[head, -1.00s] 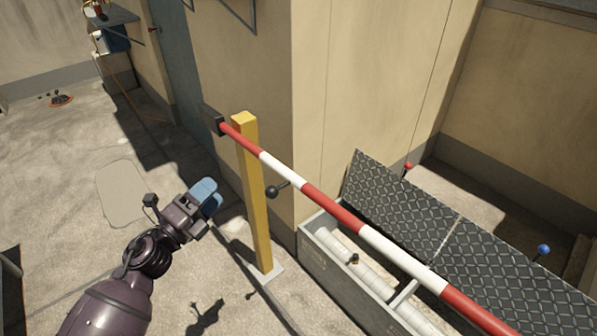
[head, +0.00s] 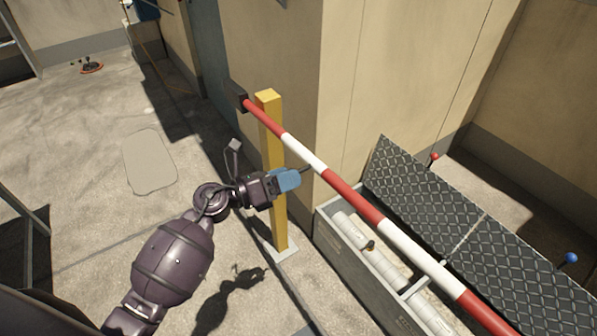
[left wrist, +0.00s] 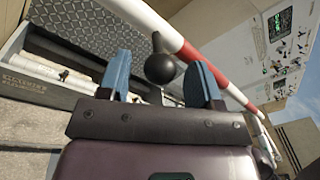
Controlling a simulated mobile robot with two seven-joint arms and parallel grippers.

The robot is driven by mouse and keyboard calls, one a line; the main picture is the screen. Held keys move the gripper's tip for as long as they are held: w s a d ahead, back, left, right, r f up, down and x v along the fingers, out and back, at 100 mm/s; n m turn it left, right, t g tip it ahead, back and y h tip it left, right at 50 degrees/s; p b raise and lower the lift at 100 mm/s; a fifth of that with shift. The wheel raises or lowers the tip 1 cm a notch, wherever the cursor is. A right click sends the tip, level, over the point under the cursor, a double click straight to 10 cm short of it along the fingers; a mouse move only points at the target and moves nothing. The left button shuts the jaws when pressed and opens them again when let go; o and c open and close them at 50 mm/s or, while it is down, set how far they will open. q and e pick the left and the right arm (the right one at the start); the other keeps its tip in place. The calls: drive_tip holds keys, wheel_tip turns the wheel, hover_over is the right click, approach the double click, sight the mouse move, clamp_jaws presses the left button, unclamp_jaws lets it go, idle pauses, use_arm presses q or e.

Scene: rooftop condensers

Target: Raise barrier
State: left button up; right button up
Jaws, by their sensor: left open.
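The red and white barrier arm (head: 343,191) slopes from a yellow post (head: 272,130) at upper left down to the lower right. It crosses behind the fingers in the left wrist view (left wrist: 150,22). My left gripper (head: 290,179) is in front of the yellow post, beside the barrier arm. In the left wrist view its two blue fingers (left wrist: 161,80) are apart. A black ball knob (left wrist: 160,68) on a short stem shows between and beyond the fingertips. I cannot tell whether the fingers touch it. In the head view the gripper hides the knob. My right gripper is not in view.
An open trench box (head: 338,247) with pale pipes lies below the barrier. A dark tread-plate lid (head: 425,190) stands tilted beside it, near a red knob (head: 434,156) and a blue knob (head: 570,258). A beige wall stands behind the post. Open concrete floor lies left.

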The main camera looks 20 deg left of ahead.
use_arm(q)
drive_tip(key=shift+x, duration=1.65)
drive_tip(key=shift+a, duration=0.1)
drive_tip(key=shift+c, duration=0.4)
clamp_jaws()
